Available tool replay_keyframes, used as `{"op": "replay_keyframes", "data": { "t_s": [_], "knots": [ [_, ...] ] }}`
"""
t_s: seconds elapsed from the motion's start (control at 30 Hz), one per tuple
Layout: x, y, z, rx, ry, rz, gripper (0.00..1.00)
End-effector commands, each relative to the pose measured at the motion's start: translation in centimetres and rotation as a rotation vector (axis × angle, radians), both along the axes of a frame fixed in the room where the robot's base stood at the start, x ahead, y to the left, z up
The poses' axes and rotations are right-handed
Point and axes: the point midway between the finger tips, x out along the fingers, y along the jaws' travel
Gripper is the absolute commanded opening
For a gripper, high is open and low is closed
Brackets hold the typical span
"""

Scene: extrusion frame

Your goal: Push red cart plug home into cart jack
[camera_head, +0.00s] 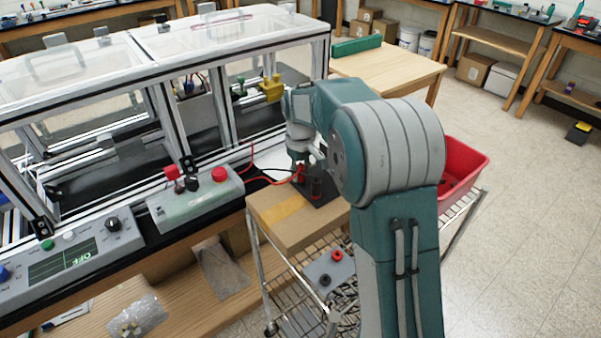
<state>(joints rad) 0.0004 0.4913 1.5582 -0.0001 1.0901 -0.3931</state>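My gripper (302,162) is low over a black block (322,192) on top of a cardboard box on the cart. Small red parts (299,179) show right under the fingers, and a red cable (281,182) runs to them from the left. I take this to be the red plug, but its shape is mostly hidden. I cannot tell whether the fingers are closed on it. A grey plate (318,268) sits lower on the cart front, with a red jack (337,255) and a black jack (324,280), well below the gripper. Nothing is seen in either.
The cardboard box (290,226) rests on the wire cart (283,262). A red bin (466,158) stands behind my arm. The extrusion frame (170,72) and a control box (196,199) with red buttons are at left. Open floor lies at right.

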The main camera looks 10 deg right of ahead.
Motion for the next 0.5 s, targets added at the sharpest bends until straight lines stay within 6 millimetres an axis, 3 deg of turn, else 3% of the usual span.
{"op": "replay_keyframes", "data": {
  "t_s": [0.5],
  "knots": [
    [0.0, 0.0, 1.1, 0.000, 0.000, 0.000, 0.00]
  ]
}}
